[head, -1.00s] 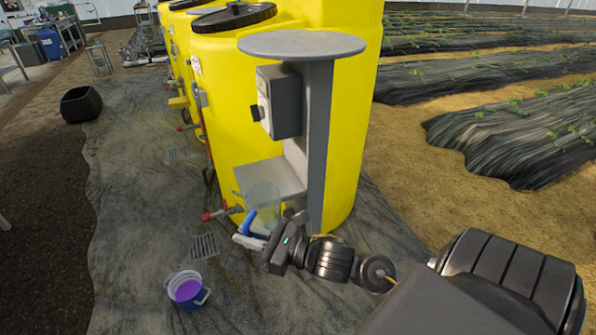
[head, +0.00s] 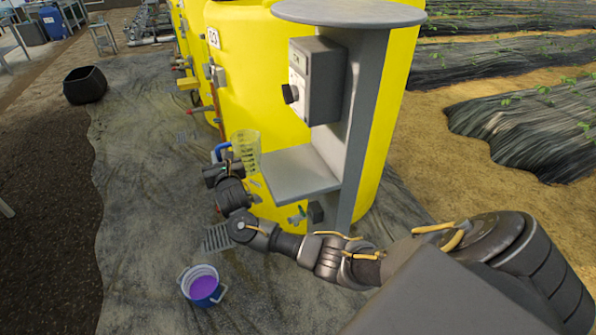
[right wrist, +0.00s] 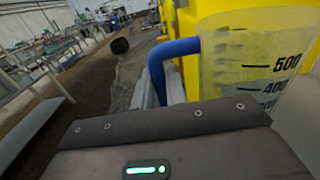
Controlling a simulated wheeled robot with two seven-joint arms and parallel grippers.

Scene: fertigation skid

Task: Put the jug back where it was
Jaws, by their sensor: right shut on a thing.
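The jug (head: 246,148) is clear, with dark measuring marks and a blue handle (head: 222,151). My right gripper (head: 224,165) is shut on the handle and holds the jug about upright, off the ground. The jug is just left of the grey shelf (head: 300,176), near its level; I cannot tell whether its base overlaps the shelf edge. In the right wrist view the jug (right wrist: 250,55) fills the upper right, with marks 500 and 400 readable, and its blue handle (right wrist: 158,65) beside it. The fingertips are largely hidden. My left gripper is out of view.
The shelf's top is bare. A grey control box (head: 316,80) and round top (head: 348,12) are above it. Yellow tanks (head: 245,75) stand behind. A bucket of purple liquid (head: 203,287) stands on the ground mat near a drain grate (head: 217,238). A black pot (head: 85,85) is far left.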

